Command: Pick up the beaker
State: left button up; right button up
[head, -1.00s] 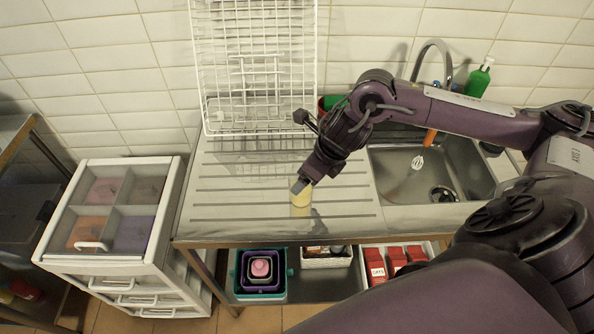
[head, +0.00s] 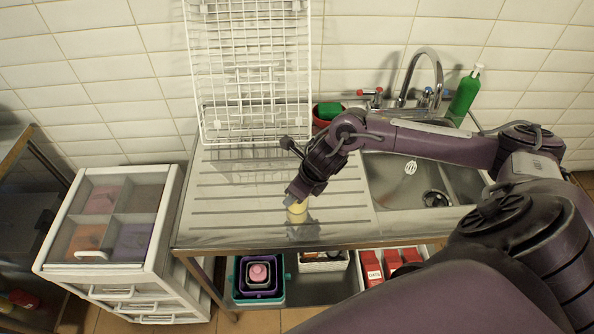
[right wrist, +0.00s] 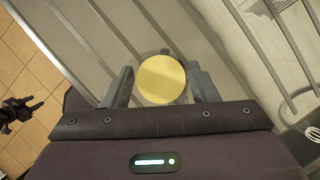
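The beaker (head: 297,212), with pale yellow contents, stands upright on the ribbed steel drainboard near its front edge. My right gripper (head: 293,198) is over it, pointing down, and partly hides it in the head view. In the right wrist view the beaker (right wrist: 161,79) shows from above as a yellow disc between the two fingers of my right gripper (right wrist: 161,88). The fingers are apart, with a narrow gap on each side. A dark gripper shape (right wrist: 20,110), apparently my left gripper, shows at the left of the right wrist view; its opening is unclear. The head view does not show it.
A white wire rack (head: 250,75) stands behind the drainboard. The sink (head: 405,185) with a whisk (head: 410,167) is to the right, near the tap (head: 425,65) and green bottle (head: 464,95). A white drawer unit (head: 110,255) is left. The drainboard left of the beaker is clear.

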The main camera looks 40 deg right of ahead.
jog(key=c, duration=0.3)
jog(key=shift+r, duration=0.1)
